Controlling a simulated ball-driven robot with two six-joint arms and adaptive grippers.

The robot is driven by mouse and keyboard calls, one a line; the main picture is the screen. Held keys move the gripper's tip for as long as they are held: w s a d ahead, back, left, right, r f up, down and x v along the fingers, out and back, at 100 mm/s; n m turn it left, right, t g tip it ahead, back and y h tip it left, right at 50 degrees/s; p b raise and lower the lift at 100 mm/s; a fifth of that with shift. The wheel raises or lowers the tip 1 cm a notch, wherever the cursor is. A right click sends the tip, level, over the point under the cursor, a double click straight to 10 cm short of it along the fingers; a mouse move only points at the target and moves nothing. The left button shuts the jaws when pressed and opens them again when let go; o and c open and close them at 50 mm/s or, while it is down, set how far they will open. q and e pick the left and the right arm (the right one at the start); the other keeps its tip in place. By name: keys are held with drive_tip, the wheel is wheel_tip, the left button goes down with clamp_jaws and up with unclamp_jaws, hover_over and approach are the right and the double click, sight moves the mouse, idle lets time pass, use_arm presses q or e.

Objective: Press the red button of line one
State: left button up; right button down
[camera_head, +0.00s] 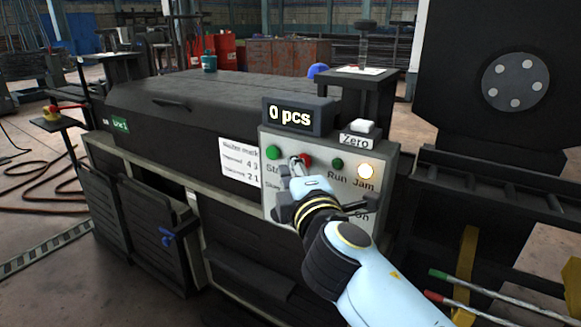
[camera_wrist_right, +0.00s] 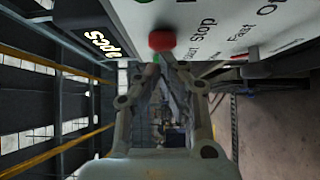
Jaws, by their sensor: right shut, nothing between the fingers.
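The red button (camera_head: 305,160) sits on the pale control panel (camera_head: 382,205), just right of the green button (camera_head: 273,152). My right gripper (camera_head: 297,163) is shut and empty, its tips in front of the panel and partly covering the red button. In the right wrist view the red button (camera_wrist_right: 162,40), by the word "Stop", stands just beyond the closed fingertips (camera_wrist_right: 158,60). I cannot tell whether they touch it. A green "Line 1" sign (camera_head: 120,125) is on the dark machine to the left. My left gripper is out of view.
A "0 pcs" display (camera_head: 297,116) and a white "Zero" button (camera_head: 362,127) sit on top of the panel. A green lamp (camera_head: 337,163) and a lit "Jam" lamp (camera_head: 366,171) are to the right. A black lever (camera_head: 358,205) sticks out lower down.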

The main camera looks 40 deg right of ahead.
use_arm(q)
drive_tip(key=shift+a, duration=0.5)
use_arm(e)
drive_tip(key=shift+d, duration=0.15)
